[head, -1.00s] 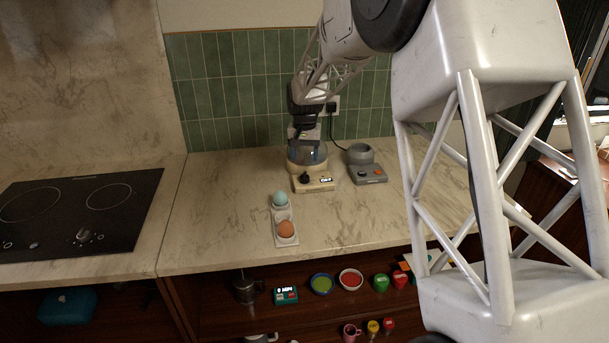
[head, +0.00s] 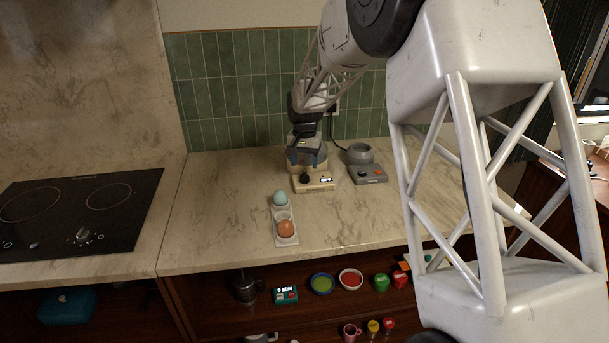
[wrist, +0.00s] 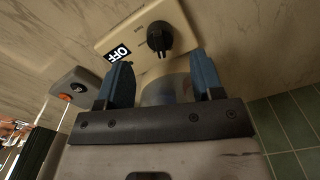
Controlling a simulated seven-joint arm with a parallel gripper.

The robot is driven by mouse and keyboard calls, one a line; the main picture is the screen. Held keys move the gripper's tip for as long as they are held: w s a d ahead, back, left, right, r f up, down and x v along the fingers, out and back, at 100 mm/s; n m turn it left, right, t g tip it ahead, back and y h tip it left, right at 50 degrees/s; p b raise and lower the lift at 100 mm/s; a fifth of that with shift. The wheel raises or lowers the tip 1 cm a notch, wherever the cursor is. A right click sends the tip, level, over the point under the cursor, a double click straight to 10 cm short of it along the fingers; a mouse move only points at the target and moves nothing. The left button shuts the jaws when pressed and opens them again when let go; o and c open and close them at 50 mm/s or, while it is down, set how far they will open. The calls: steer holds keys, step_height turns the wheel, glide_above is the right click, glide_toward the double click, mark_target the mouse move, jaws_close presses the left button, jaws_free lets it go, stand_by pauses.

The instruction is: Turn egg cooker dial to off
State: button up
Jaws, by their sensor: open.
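The egg cooker has a beige base (head: 316,186) and stands on the counter near the tiled wall. Its black dial (wrist: 158,38) sits on the base and also shows in the head view (head: 304,178). The display (wrist: 118,53) beside the dial reads OFF in the wrist view. My gripper (wrist: 163,68) is open, its blue fingers apart over the cooker, just short of the dial. A rounded grey part of the cooker (wrist: 160,90) shows between the fingers. In the head view my gripper (head: 306,159) covers much of the cooker's top. Nothing is held.
A grey appliance (head: 368,174) stands close right of the cooker. A tray (head: 287,241) with a blue egg (head: 280,198) and a brown egg (head: 285,228) lies in front. A black cooktop (head: 80,215) is at left. Bare counter lies between cooktop and tray.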

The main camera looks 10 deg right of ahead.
mark_target(304, 173)
steer(key=shift+f, duration=2.6)
steer(key=c, duration=0.9)
